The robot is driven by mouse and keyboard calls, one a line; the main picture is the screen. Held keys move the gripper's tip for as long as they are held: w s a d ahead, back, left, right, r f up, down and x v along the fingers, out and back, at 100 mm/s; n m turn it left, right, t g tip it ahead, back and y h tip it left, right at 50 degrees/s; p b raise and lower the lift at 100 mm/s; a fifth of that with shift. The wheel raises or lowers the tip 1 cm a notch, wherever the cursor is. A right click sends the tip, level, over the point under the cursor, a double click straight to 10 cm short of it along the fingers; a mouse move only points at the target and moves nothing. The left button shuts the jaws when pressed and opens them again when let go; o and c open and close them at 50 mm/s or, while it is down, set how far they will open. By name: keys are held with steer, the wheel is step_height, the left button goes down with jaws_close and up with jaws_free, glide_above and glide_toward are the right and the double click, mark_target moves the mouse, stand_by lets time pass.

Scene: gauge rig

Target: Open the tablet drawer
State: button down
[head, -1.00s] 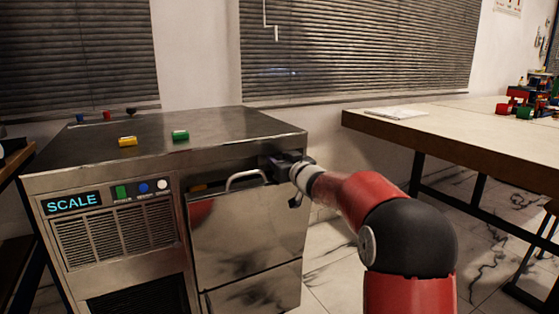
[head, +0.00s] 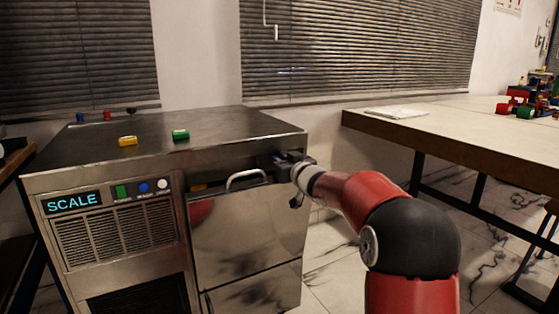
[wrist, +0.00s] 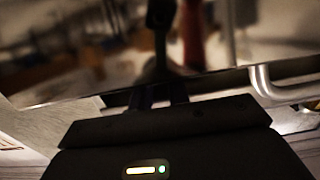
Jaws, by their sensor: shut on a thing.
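The drawer is a shiny steel front (head: 245,220) on the right side of a steel cabinet, with a curved metal handle (head: 246,174) at its top. A dark gap shows above the front. My gripper (head: 279,161) is at the upper right of the front, to the right of the handle. In the wrist view my gripper (wrist: 165,97) is at the rim of the reflective drawer front (wrist: 80,60), with the handle (wrist: 275,88) clear of it to the right. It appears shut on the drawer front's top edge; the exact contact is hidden. No label is readable on the drawer.
The cabinet top (head: 220,125) holds a yellow block (head: 128,141) and a green block (head: 180,135). A SCALE display (head: 72,202) is on the cabinet's left front. A wooden table (head: 460,133) stands at right. Tiled floor shows between them.

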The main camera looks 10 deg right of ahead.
steer(key=v, duration=1.2)
steer(key=shift+p, duration=0.45)
steer(key=c, duration=1.3)
jaws_free()
steer(key=shift+c, duration=0.2)
steer(key=v, duration=0.7)
steer(key=shift+s, duration=0.35)
steer(key=shift+d, duration=0.1)
